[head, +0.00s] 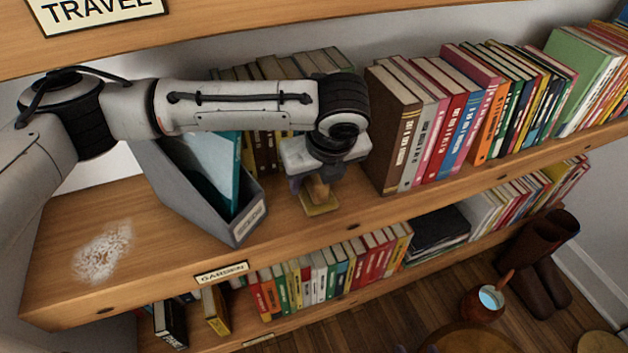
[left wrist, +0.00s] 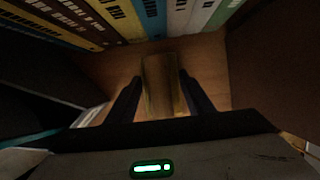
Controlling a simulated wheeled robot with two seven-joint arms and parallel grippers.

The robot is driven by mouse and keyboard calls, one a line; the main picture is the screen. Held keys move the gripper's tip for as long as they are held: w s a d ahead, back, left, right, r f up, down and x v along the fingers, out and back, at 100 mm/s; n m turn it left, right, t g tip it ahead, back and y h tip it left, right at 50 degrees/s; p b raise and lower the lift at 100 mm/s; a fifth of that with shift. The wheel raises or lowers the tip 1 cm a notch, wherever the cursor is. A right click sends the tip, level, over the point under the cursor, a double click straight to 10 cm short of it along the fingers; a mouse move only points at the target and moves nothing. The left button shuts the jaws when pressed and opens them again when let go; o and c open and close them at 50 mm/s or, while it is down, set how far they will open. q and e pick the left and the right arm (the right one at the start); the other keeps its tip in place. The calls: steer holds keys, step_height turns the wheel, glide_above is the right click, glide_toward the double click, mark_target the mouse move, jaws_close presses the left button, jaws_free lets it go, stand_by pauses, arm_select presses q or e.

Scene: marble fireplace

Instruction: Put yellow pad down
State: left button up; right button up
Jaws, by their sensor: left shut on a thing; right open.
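The yellow pad (head: 322,209) is a small flat yellow block with a brown upright grip. It is at the middle shelf, in the gap between the grey file holder and the dark brown book. My left gripper (head: 316,187) points down from above and is shut on its grip. In the left wrist view the brown grip (left wrist: 160,85) sits between the two dark fingers, over the wooden shelf. I cannot tell whether the pad's underside touches the shelf. My right gripper is not in view.
A grey file holder (head: 205,199) with teal folders stands left of the pad. A row of books (head: 455,110) stands to the right, and more books stand behind. A white powdery patch (head: 101,252) marks the shelf's bare left end. A "GARDEN" label (head: 221,272) is on the front edge.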

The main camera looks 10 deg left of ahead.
arm_select(q)
steer(key=o, duration=1.1)
steer(key=shift+f, duration=0.1)
steer(key=shift+d+r, duration=0.1)
steer(key=shift+r, duration=0.25)
steer(key=p+v, duration=0.1)
steer(key=v, duration=0.2)
steer(key=s+d, duration=0.2)
steer(key=s, duration=0.1)
steer(key=s+d+p, duration=0.1)
steer(key=s+d, duration=0.1)
steer(key=s, duration=0.1)
steer(key=s+d, duration=0.2)
steer(key=s, duration=0.2)
steer(key=shift+d+f+p, duration=0.25)
steer(key=shift+p, duration=0.15)
